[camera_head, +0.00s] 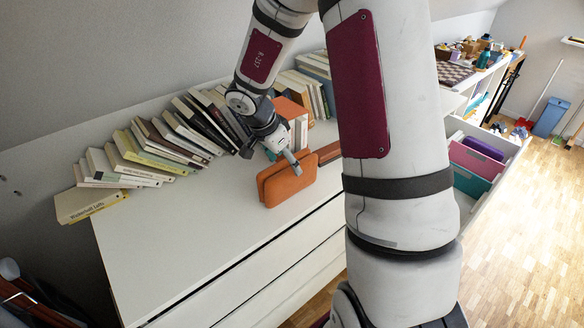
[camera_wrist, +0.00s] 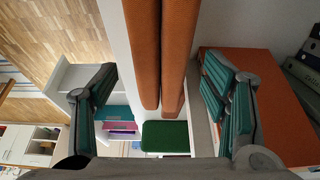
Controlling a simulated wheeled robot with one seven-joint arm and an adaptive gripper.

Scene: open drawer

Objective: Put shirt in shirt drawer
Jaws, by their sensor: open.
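I cannot make out a shirt for certain. An orange leather-like case (camera_head: 284,184) stands on the white dresser top (camera_head: 170,240); in the wrist view the case (camera_wrist: 146,50) appears as two long orange panels. My gripper (camera_head: 286,158) is at the case in the head view. In the wrist view its fingers (camera_wrist: 162,108) are spread apart, with the case's panels between them. Whether they touch it is not clear.
A leaning row of books (camera_head: 165,145) lines the back of the dresser. An orange box-like book (camera_head: 292,110) stands behind the case. A checkered board (camera_head: 455,73) lies on a far surface. The dresser's front left is clear, and open wooden floor (camera_head: 535,240) lies right.

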